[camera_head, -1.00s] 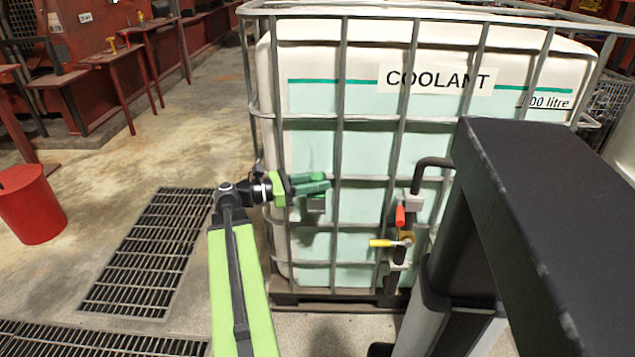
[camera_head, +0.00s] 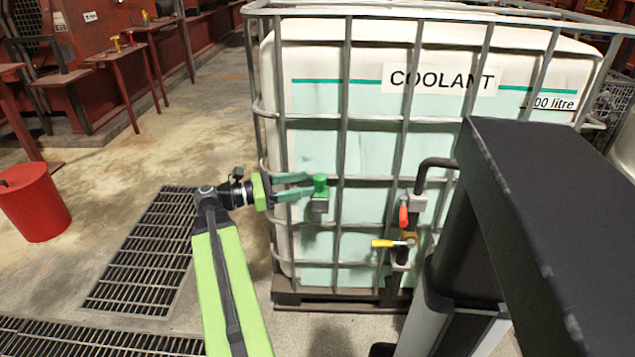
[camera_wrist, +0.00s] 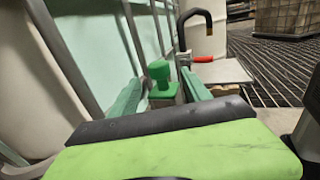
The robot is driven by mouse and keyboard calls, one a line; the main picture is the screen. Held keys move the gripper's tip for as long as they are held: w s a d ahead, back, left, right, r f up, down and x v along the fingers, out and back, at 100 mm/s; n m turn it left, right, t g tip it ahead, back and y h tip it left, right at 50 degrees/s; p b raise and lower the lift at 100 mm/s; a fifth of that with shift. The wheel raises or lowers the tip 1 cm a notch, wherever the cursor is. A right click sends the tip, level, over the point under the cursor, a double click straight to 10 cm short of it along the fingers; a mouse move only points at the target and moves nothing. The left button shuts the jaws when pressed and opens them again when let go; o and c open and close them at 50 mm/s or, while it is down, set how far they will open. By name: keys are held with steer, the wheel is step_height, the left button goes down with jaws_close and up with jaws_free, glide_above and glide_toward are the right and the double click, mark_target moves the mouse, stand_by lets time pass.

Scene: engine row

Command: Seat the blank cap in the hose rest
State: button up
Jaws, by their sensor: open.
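A small green cap (camera_head: 320,184), which looks like the blank cap, sits upright on a grey block-like rest (camera_head: 319,204) at the front of the coolant tank's cage. In the wrist view the cap (camera_wrist: 159,74) stands beyond the fingers, on the grey rest (camera_wrist: 163,100). My gripper (camera_head: 306,185) is open, its two green fingers pointing right toward the cap. The fingertips are close to the cap's left side and do not close on it. In the wrist view the gripper (camera_wrist: 162,90) spreads its fingers to either side of the cap. How deep the cap sits is hidden.
The caged coolant tank (camera_head: 440,120) fills the right. A black hose (camera_head: 428,172) hangs beside a red-handled fitting (camera_head: 403,215) and a yellow valve handle (camera_head: 382,243). A red bucket (camera_head: 35,203) stands left near floor grates (camera_head: 140,250).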

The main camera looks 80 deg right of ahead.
steer(key=v, duration=1.1)
steer(key=shift+w, duration=0.35)
steer(key=shift+w+a, duration=0.1)
steer(key=shift+a, duration=0.05)
steer(key=w+a+f+n+t+h, duration=0.1)
steer(key=w+a+n+t+h, duration=0.1)
steer(key=w+a, duration=0.35)
steer(key=w+a+n+t+h, duration=0.1)
steer(key=w+a+h, duration=0.1)
steer(key=w, duration=0.6)
steer(key=w+a+f+n+t, duration=0.3)
steer(key=w+a+f+t, duration=0.6)
steer(key=w+a, duration=0.4)
steer(key=w+a+f+m+t+y, duration=0.1)
steer(key=w+a+f+m+y, duration=0.25)
steer(key=a, duration=0.75)
steer(key=w+a+f+m+t+y, duration=0.1)
steer(key=a+f+m+t+y, duration=0.2)
steer(key=a+f, duration=0.5)
steer(key=w+a+f+m+y, duration=0.25)
steer(key=a+y, duration=0.25)
steer(key=a, duration=0.8)
step_height(320, 180, up, 36)
steer(key=m+p, duration=0.2)
steer(key=p, duration=3.4)
steer(key=shift+w, duration=0.35)
